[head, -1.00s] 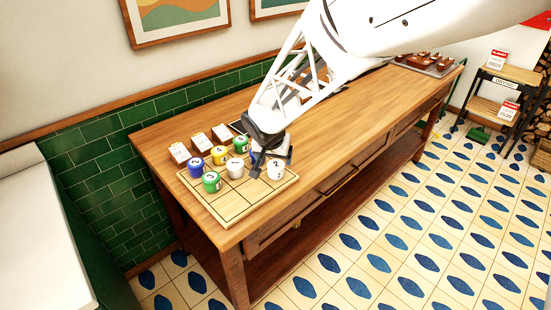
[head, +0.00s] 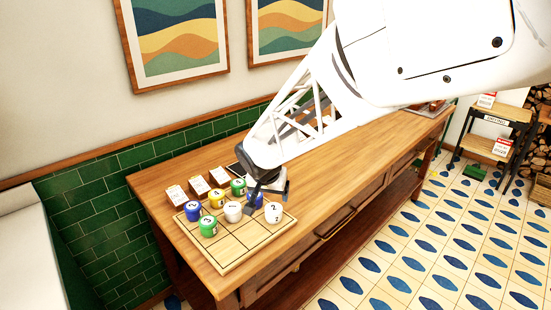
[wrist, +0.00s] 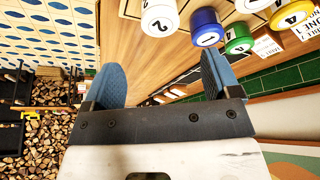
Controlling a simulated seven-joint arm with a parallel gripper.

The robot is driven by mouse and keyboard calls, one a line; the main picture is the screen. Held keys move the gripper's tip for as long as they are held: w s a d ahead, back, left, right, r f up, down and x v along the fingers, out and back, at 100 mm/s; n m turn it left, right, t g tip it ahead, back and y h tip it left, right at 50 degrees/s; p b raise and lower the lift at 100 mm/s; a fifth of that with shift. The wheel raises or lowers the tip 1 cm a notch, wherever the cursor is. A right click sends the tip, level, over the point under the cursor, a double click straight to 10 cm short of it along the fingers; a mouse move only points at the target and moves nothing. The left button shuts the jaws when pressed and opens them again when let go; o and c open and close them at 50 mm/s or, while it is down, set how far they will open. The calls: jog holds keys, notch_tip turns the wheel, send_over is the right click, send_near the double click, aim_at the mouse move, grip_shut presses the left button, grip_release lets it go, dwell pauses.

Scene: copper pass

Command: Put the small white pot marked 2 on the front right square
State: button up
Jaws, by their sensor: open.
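The small white pot marked 2 (head: 273,212) stands upright at the right corner of the wooden board (head: 226,262). It also shows at the top of the wrist view (wrist: 158,19). My gripper (head: 268,197) is open and empty, close above and behind this pot. In the wrist view, the two blue fingers (wrist: 161,78) are spread apart, and the pot lies beyond their tips, not between them. The board is ruled into squares, and those along its front edge in the head view are bare.
A white pot marked 1 (head: 232,211), a blue pot (head: 193,211), a yellow pot (head: 217,197) and a green pot (head: 208,226) stand on the board. Another blue pot (head: 256,200) is partly hidden by my gripper. The table right of the board is clear.

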jog(key=shift+d, duration=0.1)
jog(key=s+d+r+g, duration=0.1)
jog(key=s+d+r, duration=0.3)
jog(key=s+d, duration=0.3)
jog(key=s+d+r, duration=0.4)
jog(key=s+d, duration=0.2)
jog(key=d, duration=0.1)
jog(key=s+d+n, duration=0.1)
jog(key=s+d, duration=0.2)
jog(key=s, duration=0.5)
jog(key=s+d+r+n+g, duration=0.1)
jog(key=s+d, duration=0.3)
jog(key=s, duration=0.5)
jog(key=shift+s+d+r+y, duration=0.15)
jog(key=shift+s+d+y, duration=0.1)
jog(key=shift+d+y, duration=0.05)
